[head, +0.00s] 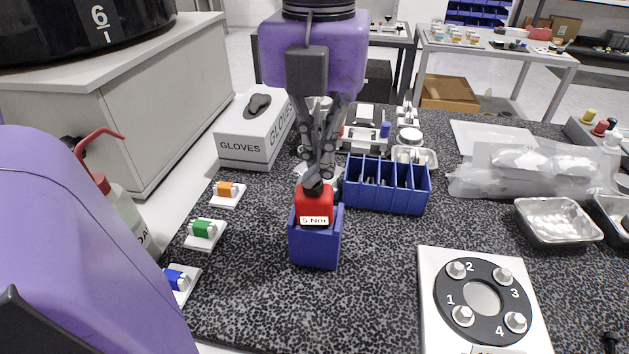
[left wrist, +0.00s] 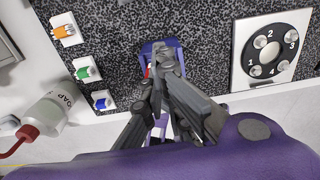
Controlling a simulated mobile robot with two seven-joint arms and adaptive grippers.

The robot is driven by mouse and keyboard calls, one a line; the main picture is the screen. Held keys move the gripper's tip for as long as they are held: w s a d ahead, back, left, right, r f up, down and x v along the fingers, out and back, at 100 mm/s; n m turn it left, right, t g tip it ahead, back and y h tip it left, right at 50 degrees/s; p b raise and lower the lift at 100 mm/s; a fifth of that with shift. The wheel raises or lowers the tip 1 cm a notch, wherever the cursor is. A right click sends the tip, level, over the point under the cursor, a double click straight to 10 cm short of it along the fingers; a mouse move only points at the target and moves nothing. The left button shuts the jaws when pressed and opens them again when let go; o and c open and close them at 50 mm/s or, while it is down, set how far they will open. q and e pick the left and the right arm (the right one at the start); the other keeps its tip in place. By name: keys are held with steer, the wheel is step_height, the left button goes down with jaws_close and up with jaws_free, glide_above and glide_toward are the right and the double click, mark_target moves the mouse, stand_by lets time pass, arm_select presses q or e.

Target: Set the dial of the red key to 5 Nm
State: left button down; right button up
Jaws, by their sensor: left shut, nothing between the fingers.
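The red key (head: 314,205) stands upright in a blue holder (head: 315,249). Its white label faces me and reads "5 Nm". A black knob (head: 314,187) sits on top of the key. My left gripper (head: 318,172) points down right above the knob, its fingers shut with nothing between them; I cannot tell whether the tips touch the knob. In the left wrist view the shut fingers (left wrist: 165,75) cover most of the key and part of the holder (left wrist: 155,48). My right gripper is not in view.
A blue divided bin (head: 387,190) stands behind and right of the holder. A white plate with numbered bolts (head: 433,310) lies at front right. Orange, green (head: 202,229) and blue blocks sit on small white plates at left. A GLOVES box (head: 245,150) stands behind. Speckled tabletop around the holder's front is clear.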

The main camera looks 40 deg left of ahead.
arm_select(q)
steer(key=shift+a+f, duration=0.1)
stand_by(0.3)
steer(key=shift+w+a, duration=0.15)
steer(key=shift+a, duration=0.05)
step_height(320, 180, up, 6)
steer(key=p, duration=0.3)
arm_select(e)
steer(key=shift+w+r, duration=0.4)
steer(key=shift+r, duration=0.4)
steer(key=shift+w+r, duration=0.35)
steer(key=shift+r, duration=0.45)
arm_select(q)
steer(key=shift+w, duration=0.1)
